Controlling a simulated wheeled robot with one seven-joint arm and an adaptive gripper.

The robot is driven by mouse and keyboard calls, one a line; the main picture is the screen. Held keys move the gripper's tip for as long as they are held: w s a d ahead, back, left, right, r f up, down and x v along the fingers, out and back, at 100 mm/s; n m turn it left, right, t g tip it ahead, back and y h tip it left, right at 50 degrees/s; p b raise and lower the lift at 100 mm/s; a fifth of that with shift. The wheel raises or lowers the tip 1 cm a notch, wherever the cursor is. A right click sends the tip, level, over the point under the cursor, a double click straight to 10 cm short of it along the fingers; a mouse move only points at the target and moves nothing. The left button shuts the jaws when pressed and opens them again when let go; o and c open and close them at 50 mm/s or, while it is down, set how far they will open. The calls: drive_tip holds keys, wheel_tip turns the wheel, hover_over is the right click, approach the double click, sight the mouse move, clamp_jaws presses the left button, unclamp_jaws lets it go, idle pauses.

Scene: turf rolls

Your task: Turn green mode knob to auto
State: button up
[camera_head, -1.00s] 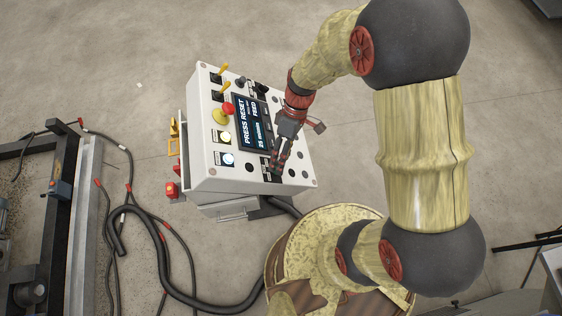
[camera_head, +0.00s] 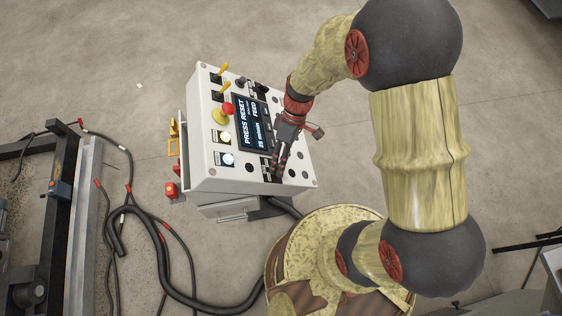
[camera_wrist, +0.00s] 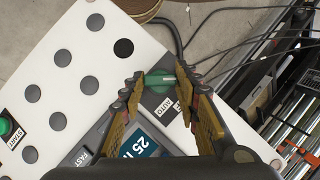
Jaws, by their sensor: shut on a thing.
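The green mode knob (camera_wrist: 159,79) shows in the wrist view on the white control panel (camera_wrist: 60,100), between my two fingers. A pale pointer line marks its top. An AUTO label (camera_wrist: 143,120) is printed beside it. My gripper (camera_wrist: 158,90) is shut on the knob, with one finger on each side. In the head view my gripper (camera_head: 276,170) reaches down to the right part of the panel (camera_head: 205,165), beside the screen, and hides the knob there.
The panel also carries a lit screen (camera_head: 252,122), a red mushroom button (camera_head: 228,109), toggle switches (camera_head: 223,69) and lit white buttons (camera_head: 228,159). Black cables (camera_head: 160,255) lie on the floor to the left of my base. The floor above the panel is clear.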

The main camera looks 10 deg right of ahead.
drive_tip(key=c, duration=0.4)
drive_tip(key=shift+o, duration=0.2)
drive_tip(key=shift+m, duration=0.3)
drive_tip(key=m, duration=0.1)
drive_tip(key=m+g+y+p, duration=0.1)
drive_tip(key=m, duration=0.1)
drive_tip(key=shift+w+d+f+y, duration=0.1)
drive_tip(key=shift+d+y, duration=0.05)
drive_tip(key=shift+y, duration=0.15)
drive_tip(key=m+g+y+p, duration=0.1)
drive_tip(key=m+y, duration=0.1)
drive_tip(key=m, duration=0.2)
drive_tip(key=shift+d+f+p, duration=0.1)
drive_tip(key=shift+p, duration=0.25)
drive_tip(key=m+y, duration=0.1)
drive_tip(key=m, duration=0.2)
drive_tip(key=m+y+p, duration=0.1)
drive_tip(key=m+y, duration=0.1)
drive_tip(key=m, duration=0.1)
drive_tip(key=shift+d+f, duration=0.15)
drive_tip(key=shift+d+m+t+y+p, duration=0.1)
drive_tip(key=shift+m+t+y+p, duration=0.5)
drive_tip(key=shift+m, duration=1.4)
drive_tip(key=shift+f+y, duration=0.1)
drive_tip(key=shift+y, duration=0.4)
drive_tip(key=o, duration=1.2)
drive_tip(key=shift+c, duration=0.2)
